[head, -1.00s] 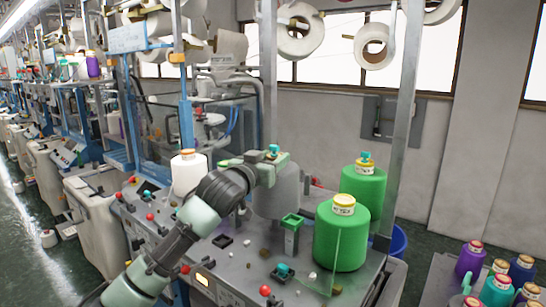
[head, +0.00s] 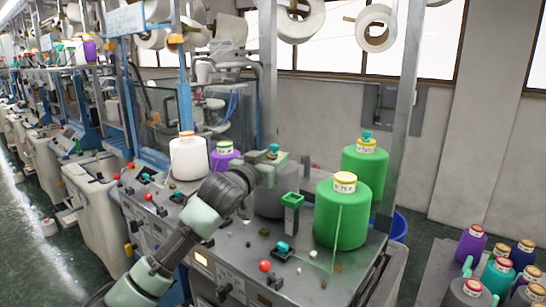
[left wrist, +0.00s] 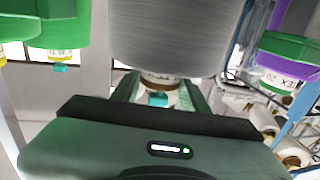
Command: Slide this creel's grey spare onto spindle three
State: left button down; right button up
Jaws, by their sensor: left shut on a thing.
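The grey spare (head: 272,203) is a large grey cone, partly hidden behind my left gripper and arm in the head view. My left gripper (head: 272,168) is shut on its top end. In the left wrist view the grey cone (left wrist: 180,35) fills the top middle, with its cap and a teal tip between the fingers of my gripper (left wrist: 157,100). The cone looks upright on or just above the grey deck, between the purple cone (head: 225,161) and the front green cone (head: 342,217). Its base and any spindle under it are hidden, so I cannot tell if it is seated. My right gripper is not in view.
A white cone (head: 188,160) stands left of the purple one, and another green cone (head: 365,172) stands behind the front one. A small green post (head: 291,208) stands close in front of the grey cone. Buttons and small parts dot the deck. Several cones sit at lower right.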

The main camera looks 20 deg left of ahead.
pick_arm(q)
jog(key=shift+r, duration=0.1)
jog(key=c, duration=0.7)
grip_release()
jog(key=shift+o, duration=0.2)
jog(key=shift+s+f, duration=0.1)
jog(key=shift+f, duration=0.15)
jog(key=shift+s+f, duration=0.1)
jog(key=shift+s, duration=0.15)
jog(key=s+a+b, duration=0.1)
jog(key=s+b, duration=0.2)
jog(key=s, duration=0.4)
jog(key=shift+r, duration=0.3)
jog(key=shift+s+f, duration=0.1)
jog(key=shift+s, duration=0.05)
